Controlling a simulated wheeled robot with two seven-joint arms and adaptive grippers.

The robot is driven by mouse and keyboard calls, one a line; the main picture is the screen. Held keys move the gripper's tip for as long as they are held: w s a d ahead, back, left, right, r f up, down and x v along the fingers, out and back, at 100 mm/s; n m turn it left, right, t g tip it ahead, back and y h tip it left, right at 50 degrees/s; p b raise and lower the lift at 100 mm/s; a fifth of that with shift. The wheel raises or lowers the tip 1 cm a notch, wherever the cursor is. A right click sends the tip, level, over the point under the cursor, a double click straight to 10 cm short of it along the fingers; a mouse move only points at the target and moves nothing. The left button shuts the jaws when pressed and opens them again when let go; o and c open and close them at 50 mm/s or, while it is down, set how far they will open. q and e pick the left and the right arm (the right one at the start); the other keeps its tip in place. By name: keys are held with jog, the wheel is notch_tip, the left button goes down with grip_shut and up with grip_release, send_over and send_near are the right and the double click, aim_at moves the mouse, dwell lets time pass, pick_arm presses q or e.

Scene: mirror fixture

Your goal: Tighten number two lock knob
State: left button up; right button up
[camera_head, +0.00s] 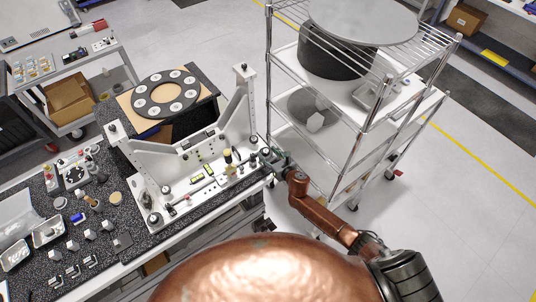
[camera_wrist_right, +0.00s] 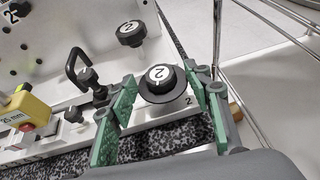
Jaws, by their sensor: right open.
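A round black knob marked 2 (camera_wrist_right: 160,77) sits at the corner of the white fixture base, beside a printed 2. My right gripper (camera_wrist_right: 161,80) is open, with its green-padded fingers on either side of this knob. A gap shows between the knob and the right finger; whether the left pad touches is unclear. In the head view my right gripper (camera_head: 273,158) is at the right end of the white fixture (camera_head: 190,160) and hides that corner. My left gripper is not in view.
A black hook-shaped clamp handle (camera_wrist_right: 80,68) and a yellow block (camera_wrist_right: 28,108) stand left of the fingers. A wire shelf cart (camera_head: 350,110) stands close right of the arm. Trays and small parts lie on the speckled bench (camera_head: 125,262) at left.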

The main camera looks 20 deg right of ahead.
jog(key=shift+c, duration=0.4)
jog(key=c, duration=1.1)
jog(key=shift+o, duration=0.2)
jog(key=shift+a+m+h, duration=0.15)
jog(key=shift+m+h, duration=0.25)
jog(key=shift+a+m+t+h+b, duration=0.15)
jog(key=shift+m+h+b, duration=0.1)
jog(key=shift+m+h, duration=0.25)
jog(key=shift+a+m+t+h+b, duration=0.15)
jog(key=shift+m+h+b, duration=0.1)
jog(key=shift+m+h, duration=0.25)
jog(key=shift+a+m+h+b, duration=0.15)
jog(key=shift+m+h+b, duration=0.1)
jog(key=shift+m+h, duration=0.75)
jog(key=shift+a+m+h+b, duration=0.1)
jog(key=shift+m+h+b, duration=0.1)
jog(key=shift+m+h, duration=0.75)
jog(key=shift+g+h, duration=0.35)
jog(key=shift+g, duration=0.05)
